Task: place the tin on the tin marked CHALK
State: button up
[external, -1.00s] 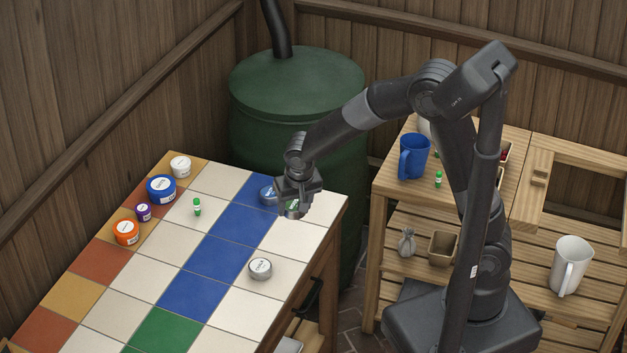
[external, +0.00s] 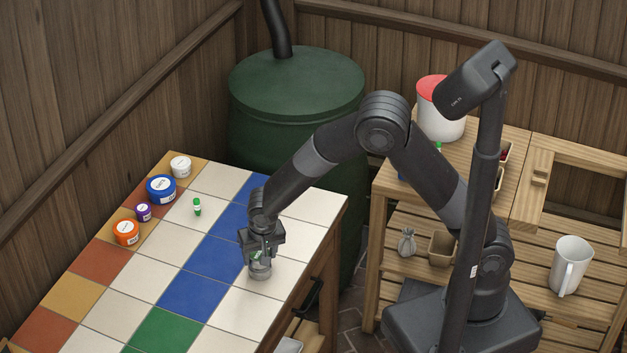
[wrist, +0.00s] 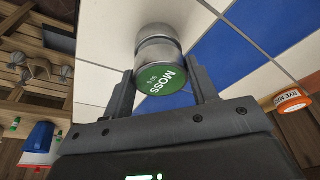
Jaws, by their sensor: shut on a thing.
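My gripper (external: 259,254) is shut on a silver tin with a green lid marked MOSS (wrist: 165,80). It holds this tin over the right part of the tiled table. Another silver tin (external: 260,272) stands on a white tile right under it, and also shows just beyond the held tin in the wrist view (wrist: 156,32). The two tins look nearly in line, with little or no gap; I cannot tell whether they touch. The lower tin's lid is covered, so its marking cannot be read now.
Blue (external: 161,189), white (external: 180,167), purple (external: 143,212) and orange (external: 127,232) tins stand along the table's left edge. A small green-capped bottle (external: 197,207) stands near them. The table's front tiles are clear. A green barrel (external: 297,100) stands behind.

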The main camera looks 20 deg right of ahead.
jog(key=shift+f, duration=0.6)
jog(key=shift+f, duration=0.1)
jog(key=o, duration=1)
jog(key=v, duration=1.2)
